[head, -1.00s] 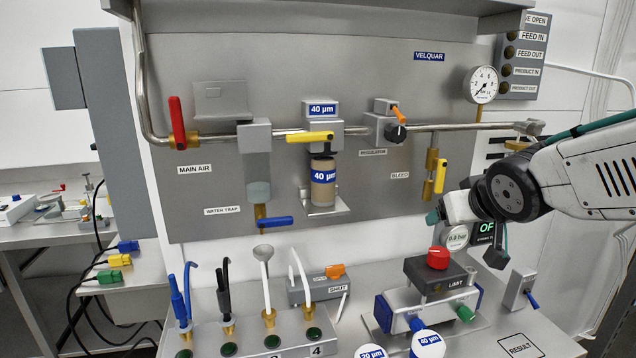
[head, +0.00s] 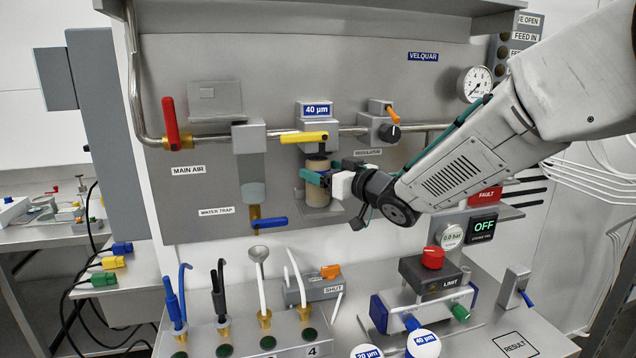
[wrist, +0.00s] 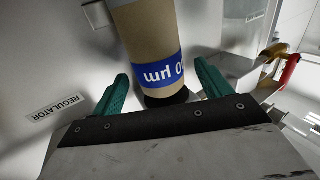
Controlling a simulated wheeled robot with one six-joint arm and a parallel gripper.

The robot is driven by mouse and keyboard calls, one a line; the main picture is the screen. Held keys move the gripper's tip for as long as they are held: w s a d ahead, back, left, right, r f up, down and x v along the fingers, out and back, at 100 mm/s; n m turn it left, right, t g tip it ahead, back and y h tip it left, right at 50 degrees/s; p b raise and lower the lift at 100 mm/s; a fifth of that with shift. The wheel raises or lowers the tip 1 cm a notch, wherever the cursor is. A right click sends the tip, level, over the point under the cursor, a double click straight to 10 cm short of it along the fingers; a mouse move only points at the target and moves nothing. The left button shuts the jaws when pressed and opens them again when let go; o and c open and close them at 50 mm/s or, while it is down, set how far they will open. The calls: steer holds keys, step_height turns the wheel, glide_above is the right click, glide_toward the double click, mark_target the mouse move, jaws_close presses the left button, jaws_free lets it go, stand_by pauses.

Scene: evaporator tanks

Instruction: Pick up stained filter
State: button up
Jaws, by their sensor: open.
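The stained filter (head: 318,193) is a tan-brown cylinder with a blue 40 µm band, hanging upright under the housing with the yellow lever. In the wrist view the filter (wrist: 150,40) rises between my fingers, its blue label near the fingertips. My gripper (head: 322,179) reaches it from the right, with its teal fingers at the height of the band, which they largely cover in the head view. In the wrist view my gripper (wrist: 160,88) is open, one finger on each side of the filter. Whether a finger touches it is not clear.
The yellow lever (head: 304,138) lies level just above the filter. The blue-handled water trap (head: 253,180) hangs to its left and the regulator (head: 380,129) is at upper right. Below, tubes stand in a grey rack (head: 245,335), and labelled 40 µm (head: 424,344) and 20 µm caps sit nearby.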

steer(key=shift+x, duration=1.35)
steer(key=c, duration=1.1)
steer(key=shift+c, duration=0.2)
steer(key=shift+r, duration=0.1)
